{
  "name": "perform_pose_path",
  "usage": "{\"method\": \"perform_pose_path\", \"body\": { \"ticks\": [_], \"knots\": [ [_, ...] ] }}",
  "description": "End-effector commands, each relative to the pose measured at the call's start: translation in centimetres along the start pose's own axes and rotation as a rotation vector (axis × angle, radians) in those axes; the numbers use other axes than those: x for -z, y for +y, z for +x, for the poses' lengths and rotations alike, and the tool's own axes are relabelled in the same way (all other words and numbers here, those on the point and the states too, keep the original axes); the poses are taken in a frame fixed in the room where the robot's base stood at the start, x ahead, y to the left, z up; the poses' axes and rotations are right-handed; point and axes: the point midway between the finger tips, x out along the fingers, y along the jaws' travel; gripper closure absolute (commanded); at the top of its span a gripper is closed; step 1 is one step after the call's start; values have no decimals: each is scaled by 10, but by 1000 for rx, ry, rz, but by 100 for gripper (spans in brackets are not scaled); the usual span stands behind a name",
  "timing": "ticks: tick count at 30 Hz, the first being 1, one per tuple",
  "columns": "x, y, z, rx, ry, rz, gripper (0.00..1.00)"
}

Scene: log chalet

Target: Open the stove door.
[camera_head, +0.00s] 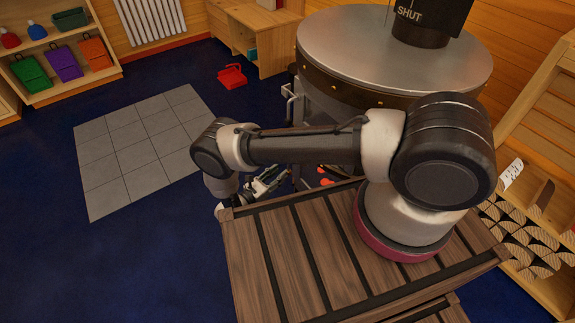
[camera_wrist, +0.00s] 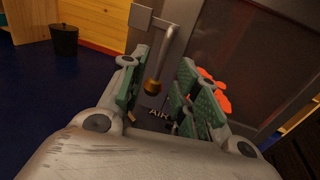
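The stove (camera_head: 395,55) is a dark drum with a round grey metal top, partly hidden behind my arm. In the wrist view its door (camera_wrist: 250,55) has a dark glass pane with orange embers showing low down. The door looks shut. A bent metal handle (camera_wrist: 166,50) with a brass-coloured end hangs at the door's left side. My gripper (camera_wrist: 161,68) is open, its green-padded fingers on either side of the handle. I cannot tell whether either pad touches it. In the head view my gripper (camera_head: 265,184) is low in front of the stove, partly hidden.
An "AIR" label (camera_wrist: 158,113) sits below the handle. A dark bin (camera_wrist: 64,40) stands by the wooden wall. A red dustpan (camera_head: 232,76) lies on the blue floor. Grey floor tiles (camera_head: 140,145) lie clear at left. A log rack (camera_head: 530,240) stands at right.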

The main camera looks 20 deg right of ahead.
Motion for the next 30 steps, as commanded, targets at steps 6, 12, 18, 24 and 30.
{"method": "perform_pose_path", "body": {
  "ticks": [6,12,18,24,30],
  "knots": [
    [0,-1,39,6,2,-1,69],
    [0,-1,58,4,1,-1,69],
    [0,-1,60,2,2,0,69],
    [0,-1,60,3,2,-1,89],
    [0,-1,60,3,2,-1,100]
  ]
}}
